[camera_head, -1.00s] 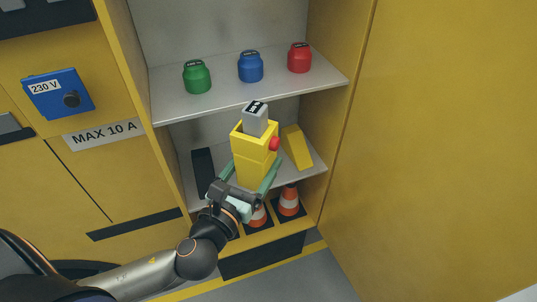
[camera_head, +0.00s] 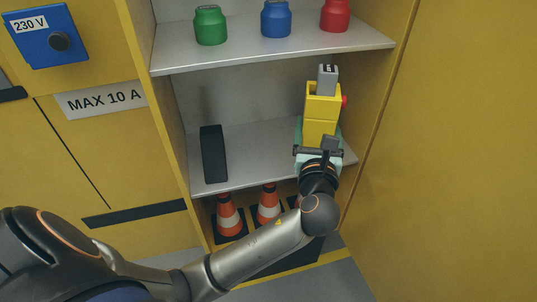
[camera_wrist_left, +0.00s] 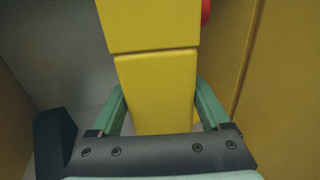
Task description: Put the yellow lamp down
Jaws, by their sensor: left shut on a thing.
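The yellow lamp (camera_head: 321,107) is upright, with a grey block on top and a red knob on its right side. It is at the right end of the middle shelf (camera_head: 261,150). My left gripper (camera_head: 320,135) is shut on the lamp's lower body, with a green finger on each side. In the left wrist view the lamp's yellow body (camera_wrist_left: 155,85) fills the middle between the fingers. The lamp's base is hidden by my gripper, so I cannot tell whether it touches the shelf. My right gripper is out of view.
A black block (camera_head: 213,153) stands on the middle shelf's left part; the shelf between it and the lamp is clear. Green (camera_head: 211,25), blue (camera_head: 276,19) and red (camera_head: 335,15) jars stand on the shelf above. Orange cones (camera_head: 229,215) stand below. A yellow panel (camera_head: 450,150) is at right.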

